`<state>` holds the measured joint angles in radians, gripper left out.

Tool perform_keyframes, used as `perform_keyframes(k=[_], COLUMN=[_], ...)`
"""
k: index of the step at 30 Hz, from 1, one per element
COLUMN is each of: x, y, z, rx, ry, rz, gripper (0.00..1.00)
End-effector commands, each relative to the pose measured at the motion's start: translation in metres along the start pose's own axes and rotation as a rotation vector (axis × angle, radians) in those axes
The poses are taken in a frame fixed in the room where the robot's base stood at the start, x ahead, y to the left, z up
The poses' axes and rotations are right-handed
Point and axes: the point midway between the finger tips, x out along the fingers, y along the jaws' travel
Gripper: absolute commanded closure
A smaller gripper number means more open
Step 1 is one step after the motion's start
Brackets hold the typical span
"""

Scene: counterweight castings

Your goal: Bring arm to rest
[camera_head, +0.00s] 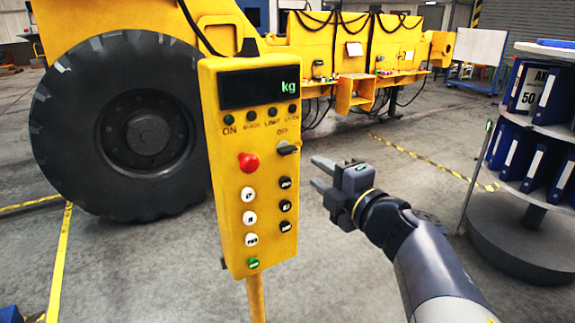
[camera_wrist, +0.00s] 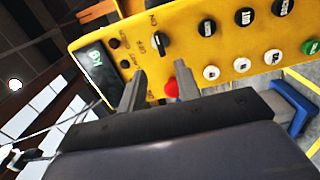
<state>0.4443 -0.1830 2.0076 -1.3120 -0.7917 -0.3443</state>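My arm reaches in from the lower right in the head view. My gripper (camera_head: 318,173) is at its end, beside the right edge of the yellow control box (camera_head: 228,200) and pointing left toward it. In the wrist view my gripper (camera_wrist: 161,72) shows two grey fingers standing apart with nothing between them. The fingers face the box (camera_wrist: 207,45), near a red button (camera_wrist: 172,88) and a black rotary switch (camera_wrist: 159,42). In the head view the fingertips look clear of the box. The display (camera_head: 259,87) reads "kg".
The box stands on a yellow post (camera_head: 256,298). A large black tyre (camera_head: 118,128) of a yellow machine is behind it on the left. A round shelf of blue binders (camera_head: 520,197) stands right of my arm. Open grey floor (camera_head: 420,165) lies behind my gripper.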

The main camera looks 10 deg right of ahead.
Motion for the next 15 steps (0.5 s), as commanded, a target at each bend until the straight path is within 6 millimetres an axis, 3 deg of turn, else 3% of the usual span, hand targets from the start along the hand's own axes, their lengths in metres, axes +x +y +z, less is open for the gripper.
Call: perform_keyframes(k=[10,15], x=[0.002,0.017], y=[0.000,0.000], z=[0.000,-0.001], rx=[0.000,0.001], ry=[0.001,0.004], rz=[0.000,0.000], gripper=[0.68,0.68])
